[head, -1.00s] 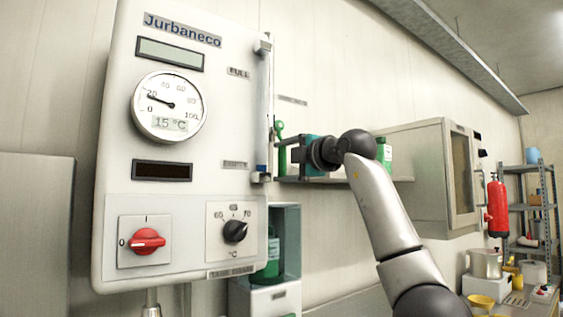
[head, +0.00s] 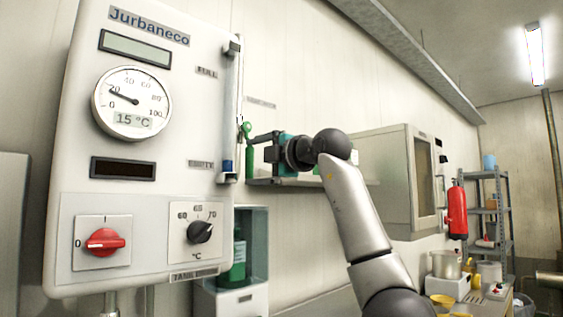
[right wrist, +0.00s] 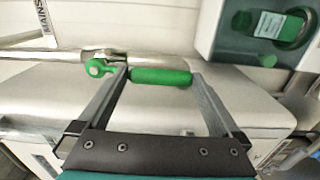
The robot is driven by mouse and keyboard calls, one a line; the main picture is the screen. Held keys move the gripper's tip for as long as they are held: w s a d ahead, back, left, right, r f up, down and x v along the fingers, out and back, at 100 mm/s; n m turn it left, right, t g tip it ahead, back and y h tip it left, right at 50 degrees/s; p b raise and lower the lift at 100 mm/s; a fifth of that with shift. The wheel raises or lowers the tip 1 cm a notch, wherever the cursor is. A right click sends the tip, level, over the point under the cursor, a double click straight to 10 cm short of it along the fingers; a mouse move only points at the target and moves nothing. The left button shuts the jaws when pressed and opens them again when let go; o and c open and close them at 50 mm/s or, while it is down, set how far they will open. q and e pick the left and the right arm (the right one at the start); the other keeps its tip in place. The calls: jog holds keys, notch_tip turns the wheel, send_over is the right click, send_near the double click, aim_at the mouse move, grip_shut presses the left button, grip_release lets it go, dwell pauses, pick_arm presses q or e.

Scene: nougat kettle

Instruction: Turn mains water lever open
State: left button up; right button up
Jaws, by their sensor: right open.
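The green mains lever (head: 249,160) is on the wall just right of the control panel, its handle hanging down from a round green end. In the right wrist view its green handle (right wrist: 160,77) lies lengthwise across the gap between my fingertips, with its pivot eye at the left on a metal pipe fitting. My right gripper (head: 262,149) is open at the lever; it also shows in the right wrist view (right wrist: 159,80), one finger near each end of the handle. Whether a finger touches the handle I cannot tell. My left gripper is not in view.
The control panel (head: 150,215) with dial and red knob stands close at left. Below the lever is an open box with a green bottle (head: 238,262). A shelf (head: 290,182) and a wall cabinet (head: 385,180) are behind my right arm. A MAINS label (right wrist: 36,22) shows beside the pipe.

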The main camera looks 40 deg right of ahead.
jog(key=s+b, duration=0.3)
jog(key=s, duration=1)
jog(key=shift+s+d, duration=0.15)
jog(key=shift+d, duration=0.1)
